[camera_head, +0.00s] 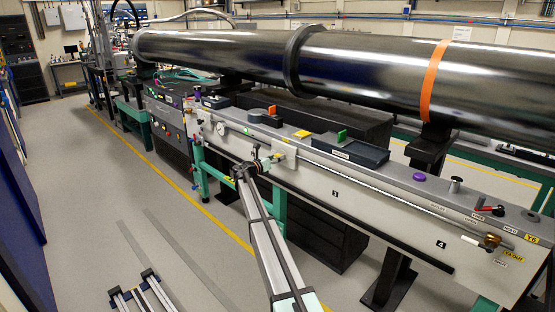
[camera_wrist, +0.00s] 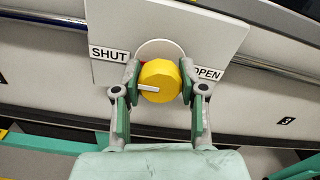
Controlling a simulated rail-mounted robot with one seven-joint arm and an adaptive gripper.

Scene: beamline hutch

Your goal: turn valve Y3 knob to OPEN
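The yellow round knob (camera_wrist: 160,80) is on a white plate (camera_wrist: 205,30) in the wrist view. Its white pointer points left, on the side of the SHUT label (camera_wrist: 109,54). The OPEN label (camera_wrist: 207,74) is to the right, partly covered by a finger. My gripper (camera_wrist: 160,78) has one finger on each side of the knob, and both pads appear to touch it. In the head view my gripper (camera_head: 262,166) is at the front of the long bench panel; the knob is mostly hidden there. No Y3 marking is readable.
A metal rail (camera_head: 400,205) runs along the panel front. A dark tray (camera_head: 350,150), a purple knob (camera_head: 419,177) and a red-handled valve (camera_head: 490,209) are on the bench top. A large dark pipe (camera_head: 360,70) lies behind. Floor in front is mostly clear.

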